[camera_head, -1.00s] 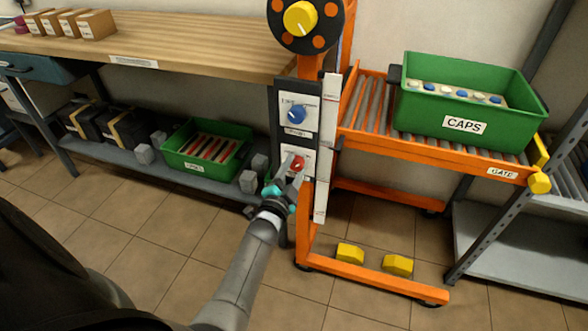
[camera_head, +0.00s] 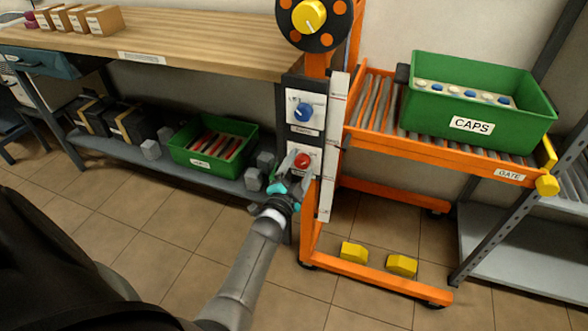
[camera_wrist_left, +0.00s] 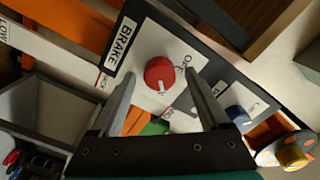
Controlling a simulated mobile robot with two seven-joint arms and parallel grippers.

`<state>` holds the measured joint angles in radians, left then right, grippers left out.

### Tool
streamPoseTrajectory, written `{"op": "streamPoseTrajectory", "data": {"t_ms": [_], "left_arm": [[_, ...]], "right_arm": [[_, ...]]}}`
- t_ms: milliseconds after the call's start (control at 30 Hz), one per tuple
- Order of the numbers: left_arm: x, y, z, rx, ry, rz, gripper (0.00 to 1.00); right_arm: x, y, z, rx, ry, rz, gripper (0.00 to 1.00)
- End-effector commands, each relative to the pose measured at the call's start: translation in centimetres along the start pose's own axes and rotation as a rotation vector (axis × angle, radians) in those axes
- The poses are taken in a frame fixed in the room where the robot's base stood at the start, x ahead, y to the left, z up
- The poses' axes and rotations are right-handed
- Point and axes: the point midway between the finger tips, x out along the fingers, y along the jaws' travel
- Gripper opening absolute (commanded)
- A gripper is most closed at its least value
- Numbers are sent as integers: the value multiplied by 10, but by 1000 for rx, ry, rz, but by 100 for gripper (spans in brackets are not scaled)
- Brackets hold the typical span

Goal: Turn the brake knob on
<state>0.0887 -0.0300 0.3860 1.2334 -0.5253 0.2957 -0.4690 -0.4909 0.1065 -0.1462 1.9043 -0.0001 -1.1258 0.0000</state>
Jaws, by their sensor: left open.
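The brake knob is a round red knob (camera_head: 302,160) with a white mark, on a white plate of the dark upright panel (camera_head: 292,138). In the left wrist view the red knob (camera_wrist_left: 160,74) sits beside the "BRAKE" label (camera_wrist_left: 124,44), with small lettering around it. My left gripper (camera_head: 297,170) is open just in front of the knob, at its lower left in the head view. In the wrist view its two fingers (camera_wrist_left: 162,98) stand either side of the knob's line, with the knob showing between and beyond the tips. Contact is not visible. My right gripper is out of view.
A blue knob (camera_head: 304,112) is above the red one on the same panel, and a yellow knob (camera_head: 309,16) tops the orange stand. A green CAPS crate (camera_head: 540,118) rests on the roller conveyor at right. A wooden bench (camera_head: 200,52) stands at left.

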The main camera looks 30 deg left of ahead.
Motion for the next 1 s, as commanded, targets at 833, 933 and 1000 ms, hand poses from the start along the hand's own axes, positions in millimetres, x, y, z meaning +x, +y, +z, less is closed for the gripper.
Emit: {"op": "streamPoseTrajectory", "data": {"t_ms": [833, 933, 1000], "left_arm": [[-117, -1, -1, -1, -3, 2, 79], [-130, -1, 0, 0, -3, 2, 79], [-139, 0, 0, 0, -3, 3, 79]], "right_arm": [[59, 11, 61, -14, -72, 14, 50], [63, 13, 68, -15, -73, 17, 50], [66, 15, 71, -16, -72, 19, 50]]}}
